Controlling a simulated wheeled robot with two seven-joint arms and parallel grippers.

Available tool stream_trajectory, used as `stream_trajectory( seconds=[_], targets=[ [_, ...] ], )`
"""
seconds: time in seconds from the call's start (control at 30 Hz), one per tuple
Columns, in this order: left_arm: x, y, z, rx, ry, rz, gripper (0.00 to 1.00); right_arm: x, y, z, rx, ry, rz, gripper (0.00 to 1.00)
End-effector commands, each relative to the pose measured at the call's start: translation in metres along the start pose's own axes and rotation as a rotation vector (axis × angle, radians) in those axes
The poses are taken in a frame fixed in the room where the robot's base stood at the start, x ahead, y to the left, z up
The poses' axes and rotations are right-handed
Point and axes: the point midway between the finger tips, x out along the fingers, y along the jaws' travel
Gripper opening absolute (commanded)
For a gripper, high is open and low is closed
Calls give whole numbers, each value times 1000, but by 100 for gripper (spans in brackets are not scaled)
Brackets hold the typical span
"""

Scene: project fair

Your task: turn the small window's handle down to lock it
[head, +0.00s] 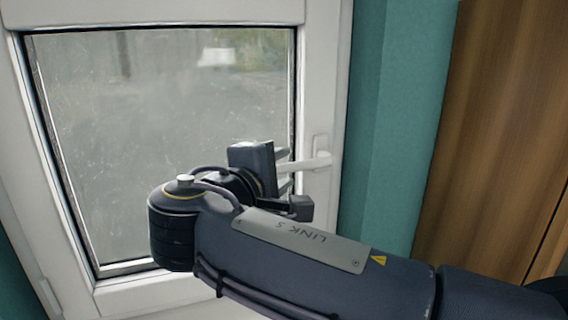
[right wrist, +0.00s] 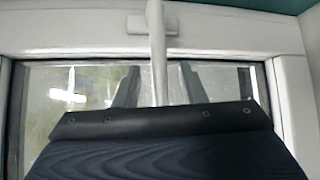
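The small window (head: 160,130) is shut in its white frame. Its white handle (head: 318,162) is on the right side of the frame, with the lever lying roughly level and pointing left. In the right wrist view the handle (right wrist: 157,50) runs from its base plate down between my two fingers. My right gripper (head: 287,169) is open, one finger above the lever and one below. In the right wrist view the gripper (right wrist: 158,78) shows a gap on both sides of the lever. My left gripper is not in view.
A teal wall (head: 392,110) stands right of the window frame. A brown wooden panel (head: 505,120) is further right. The window's glass is close behind my right gripper.

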Motion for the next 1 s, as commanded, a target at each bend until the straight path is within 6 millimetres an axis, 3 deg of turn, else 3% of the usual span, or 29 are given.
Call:
stream_trajectory(
  seconds=[0.13, 0.4, 0.7, 1.0],
  targets=[
    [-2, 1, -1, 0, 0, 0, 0, 12, 0, 0, -1, 0, -1, 37],
    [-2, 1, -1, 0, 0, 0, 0, 14, 0, 0, -1, 1, -1, 37],
    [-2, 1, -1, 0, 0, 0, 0, 14, 0, 0, -1, 1, -1, 0],
    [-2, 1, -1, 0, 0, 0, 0, 13, -1, -1, -2, 1, 1, 0]
  ],
)
